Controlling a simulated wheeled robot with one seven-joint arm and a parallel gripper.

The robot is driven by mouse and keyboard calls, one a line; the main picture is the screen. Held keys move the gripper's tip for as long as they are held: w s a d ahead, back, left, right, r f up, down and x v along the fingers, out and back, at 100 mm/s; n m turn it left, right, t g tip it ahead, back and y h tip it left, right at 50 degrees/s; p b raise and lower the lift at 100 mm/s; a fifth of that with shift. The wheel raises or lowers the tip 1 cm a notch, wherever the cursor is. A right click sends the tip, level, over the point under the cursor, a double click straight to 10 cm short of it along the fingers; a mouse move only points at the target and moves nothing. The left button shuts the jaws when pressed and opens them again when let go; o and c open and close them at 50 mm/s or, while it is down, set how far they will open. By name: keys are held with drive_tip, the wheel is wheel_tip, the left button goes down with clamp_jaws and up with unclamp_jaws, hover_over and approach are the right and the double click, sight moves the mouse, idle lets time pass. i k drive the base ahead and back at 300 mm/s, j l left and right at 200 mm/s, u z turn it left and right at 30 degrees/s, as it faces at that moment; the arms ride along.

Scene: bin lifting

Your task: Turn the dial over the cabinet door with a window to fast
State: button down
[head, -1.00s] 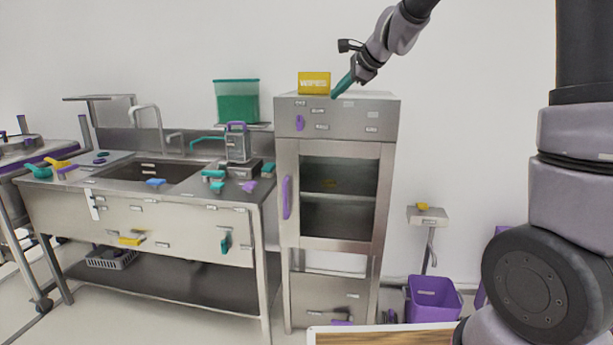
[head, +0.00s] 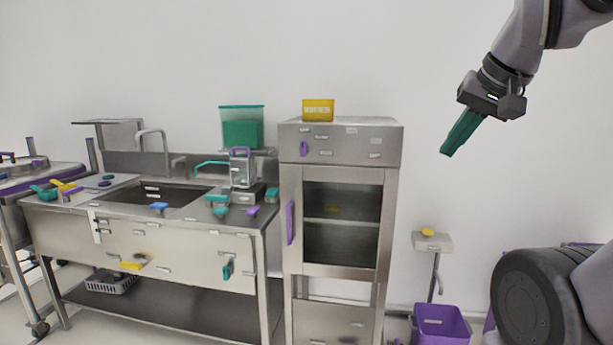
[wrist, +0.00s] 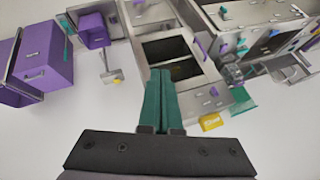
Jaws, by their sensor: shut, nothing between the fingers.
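The tall steel cabinet (head: 343,175) has a door with a dark window (head: 341,222) and a purple handle. On the panel above that door is a small purple dial (head: 304,149), near the panel's left side. Small labels surround it, too small to read. In the wrist view the dial (wrist: 214,91) appears small, right of the fingers. My gripper (head: 447,152) has green fingers, shut and empty. It hangs in the air to the right of the cabinet, clear of the dial. In the wrist view the shut fingertips (wrist: 161,72) overlap the window area.
A yellow box (head: 318,110) sits on top of the cabinet. A steel sink counter (head: 160,235) with several small tools and a green container (head: 242,128) stand at left. A purple bin (head: 441,325) and a small stand (head: 433,242) are at right. Open air lies before the cabinet.

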sight(304, 148)
drive_tip(key=j, duration=0.5)
drive_tip(key=i+j+u, duration=0.1)
drive_tip(key=j, duration=0.4)
drive_tip(key=i+j, duration=0.1)
drive_tip(key=j, duration=0.4)
drive_tip(key=j+u, duration=0.1)
drive_tip(key=j, duration=0.4)
drive_tip(key=i, duration=0.05)
